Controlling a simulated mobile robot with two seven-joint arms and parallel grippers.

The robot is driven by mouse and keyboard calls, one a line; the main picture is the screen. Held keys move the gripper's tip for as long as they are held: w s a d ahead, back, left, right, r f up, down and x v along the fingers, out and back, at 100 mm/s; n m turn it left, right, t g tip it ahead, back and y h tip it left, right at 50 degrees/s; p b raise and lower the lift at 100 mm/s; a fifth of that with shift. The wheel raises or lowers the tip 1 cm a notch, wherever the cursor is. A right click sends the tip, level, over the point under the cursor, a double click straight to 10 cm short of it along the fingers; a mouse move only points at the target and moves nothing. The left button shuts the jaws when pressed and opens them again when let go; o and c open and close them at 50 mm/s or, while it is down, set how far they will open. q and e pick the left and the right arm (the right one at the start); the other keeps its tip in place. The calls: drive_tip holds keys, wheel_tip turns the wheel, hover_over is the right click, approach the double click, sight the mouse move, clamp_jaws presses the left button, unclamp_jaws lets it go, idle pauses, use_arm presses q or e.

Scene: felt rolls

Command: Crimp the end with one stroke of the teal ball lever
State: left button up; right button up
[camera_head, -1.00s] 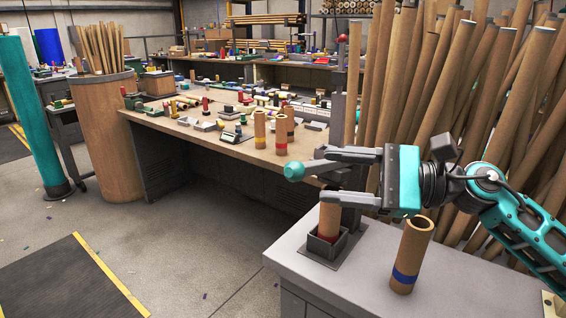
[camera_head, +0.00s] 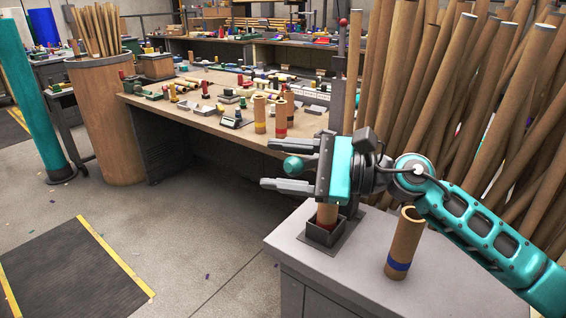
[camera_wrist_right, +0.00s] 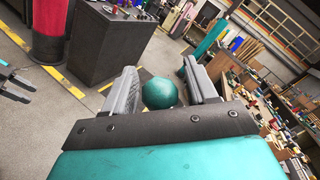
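The teal ball (camera_head: 293,165) of the lever sits between the two fingers of my right gripper (camera_head: 288,171). It also shows between the fingers in the right wrist view (camera_wrist_right: 160,93), with narrow gaps at its sides, so the gripper is open around it. The lever's bar is hidden behind the gripper. A cardboard tube (camera_head: 327,214) stands upright in a dark square socket (camera_head: 325,236) on the grey bench (camera_head: 330,268), its upper part hidden by the gripper. What look like my left gripper's two separated fingers (camera_wrist_right: 14,87) show at the left edge of the right wrist view.
A loose tube with a blue band (camera_head: 403,245) stands on the bench near my right forearm. Many long tubes (camera_head: 480,90) lean behind the bench. A cluttered worktable (camera_head: 200,122) stands beyond. The floor at left is open.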

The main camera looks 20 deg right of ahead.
clamp_jaws()
use_arm(q)
drive_tip(key=shift+w+r, duration=0.15)
drive_tip(key=shift+w, duration=0.1)
drive_tip(key=shift+s, duration=0.2)
use_arm(e)
drive_tip(key=shift+r, duration=0.2)
drive_tip(key=shift+r, duration=0.1)
